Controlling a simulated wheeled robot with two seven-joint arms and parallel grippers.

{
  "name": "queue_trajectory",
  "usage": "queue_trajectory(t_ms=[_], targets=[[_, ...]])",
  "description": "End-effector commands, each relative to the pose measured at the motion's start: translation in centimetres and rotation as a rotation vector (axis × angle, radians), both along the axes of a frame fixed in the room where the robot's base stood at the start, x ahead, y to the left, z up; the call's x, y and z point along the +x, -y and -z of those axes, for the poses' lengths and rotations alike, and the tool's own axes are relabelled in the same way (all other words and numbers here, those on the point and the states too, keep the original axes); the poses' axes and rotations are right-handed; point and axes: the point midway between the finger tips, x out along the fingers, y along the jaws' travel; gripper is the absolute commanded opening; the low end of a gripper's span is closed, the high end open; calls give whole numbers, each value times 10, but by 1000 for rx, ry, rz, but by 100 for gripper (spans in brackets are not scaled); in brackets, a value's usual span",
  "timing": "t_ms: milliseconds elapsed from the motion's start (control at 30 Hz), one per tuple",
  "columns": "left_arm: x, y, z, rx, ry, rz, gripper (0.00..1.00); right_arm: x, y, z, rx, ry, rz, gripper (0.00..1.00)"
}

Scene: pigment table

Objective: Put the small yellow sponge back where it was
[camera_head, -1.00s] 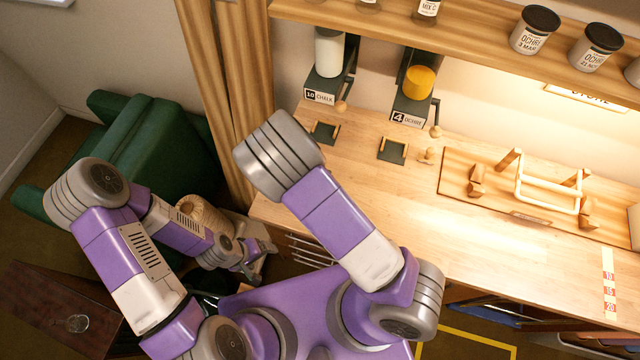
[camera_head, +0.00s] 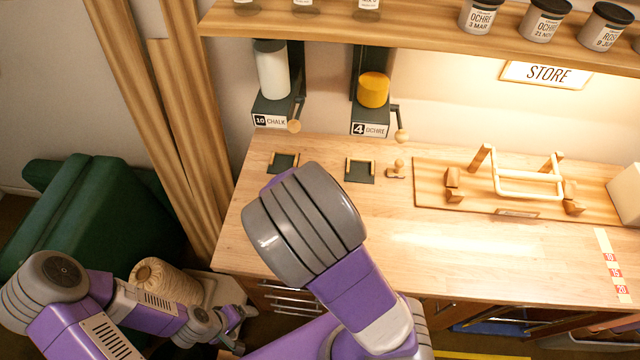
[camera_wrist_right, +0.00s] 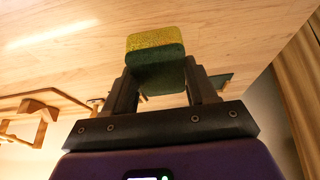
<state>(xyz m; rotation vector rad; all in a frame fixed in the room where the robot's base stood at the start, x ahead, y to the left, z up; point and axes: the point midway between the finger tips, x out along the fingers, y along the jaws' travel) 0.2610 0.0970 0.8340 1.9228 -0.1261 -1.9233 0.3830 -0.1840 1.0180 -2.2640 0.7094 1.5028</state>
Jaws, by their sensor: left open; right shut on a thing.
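The small sponge (camera_wrist_right: 154,39), with a yellow layer and a dark green layer, shows in the right wrist view. My right gripper (camera_wrist_right: 160,72) is shut on it, with a finger at each side. Pale wooden tabletop shows behind it, but I cannot tell the height above it. In the head view the sponge and right gripper are hidden; my right arm's grey joint covers part of the table's front. My left gripper (camera_head: 236,322) is open and empty, low beside the table's left front. I cannot tell where the sponge was before.
On the table (camera_head: 400,240) are two dark pads with wooden edging, one left (camera_head: 283,162) and one right (camera_head: 360,174), a small wooden knob (camera_head: 396,171) and a wooden rack (camera_head: 528,190). Chalk (camera_head: 272,110) and ochre (camera_head: 370,122) dispensers stand behind. The table's front middle is clear.

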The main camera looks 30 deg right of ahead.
Motion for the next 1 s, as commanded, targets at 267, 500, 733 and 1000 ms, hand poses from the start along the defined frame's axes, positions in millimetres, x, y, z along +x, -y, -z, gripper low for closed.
queue_trajectory(t_ms=[267, 500, 733, 1000], targets=[[0, 0, 10, 0, 1, 0, 84, 24, 23, 2, 3, 0, 6, 32], [0, 0, 16, 0, 1, 0, 84, 73, 58, 3, 2, -1, 6, 32], [0, 0, 19, 0, 0, 0, 84, 119, 91, 2, 1, -3, 5, 32], [0, 0, 18, 0, 0, 0, 84, 158, 117, 8, 1, -8, 0, 32]])
